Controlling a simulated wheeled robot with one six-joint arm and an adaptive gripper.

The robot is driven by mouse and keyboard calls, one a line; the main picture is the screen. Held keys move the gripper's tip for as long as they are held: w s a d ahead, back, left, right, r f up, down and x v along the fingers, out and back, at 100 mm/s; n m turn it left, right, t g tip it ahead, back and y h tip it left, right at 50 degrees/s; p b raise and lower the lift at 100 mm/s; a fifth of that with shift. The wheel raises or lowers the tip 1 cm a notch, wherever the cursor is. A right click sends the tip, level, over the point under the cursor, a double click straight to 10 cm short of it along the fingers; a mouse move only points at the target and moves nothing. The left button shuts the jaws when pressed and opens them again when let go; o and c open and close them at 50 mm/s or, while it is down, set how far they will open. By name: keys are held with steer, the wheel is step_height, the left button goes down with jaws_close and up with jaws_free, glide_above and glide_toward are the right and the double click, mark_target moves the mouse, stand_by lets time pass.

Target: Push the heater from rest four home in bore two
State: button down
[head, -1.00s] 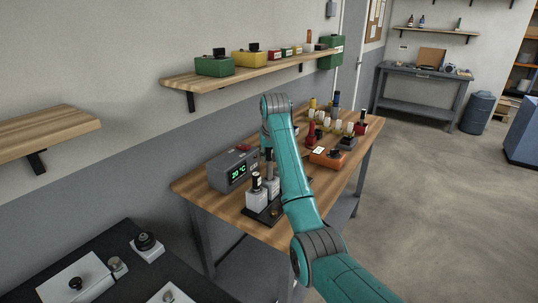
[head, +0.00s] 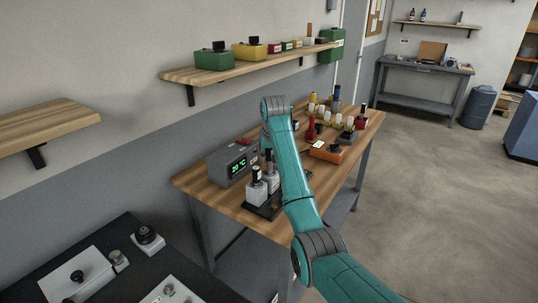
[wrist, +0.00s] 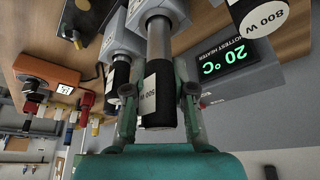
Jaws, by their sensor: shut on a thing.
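The heater in my grip (wrist: 158,95) has a black handle with a white "800 W" label. Its grey metal shaft (wrist: 158,36) runs to a pale block (wrist: 159,10), and a length of shaft shows between handle and block. My gripper (wrist: 160,108) is shut on the handle, one finger on each side. In the head view my arm hides most of the grip. The pale blocks (head: 257,195) stand on a black base on the bench. Another black-handled heater (wrist: 117,82) is just left in the wrist view, and another "800 W" heater (wrist: 258,12) is upper right. Bore numbers are not readable.
A grey meter (head: 232,165) reading 20 °C stands close beside the blocks; it also shows in the wrist view (wrist: 228,62). An orange box (head: 327,152) and several small coloured items lie farther along the wooden bench (head: 205,190). A shelf (head: 250,64) runs above.

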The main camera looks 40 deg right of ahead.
mark_target(269, 165)
steer(key=shift+f, duration=1.95)
steer(key=shift+r, duration=3.65)
steer(key=shift+f, duration=3.55)
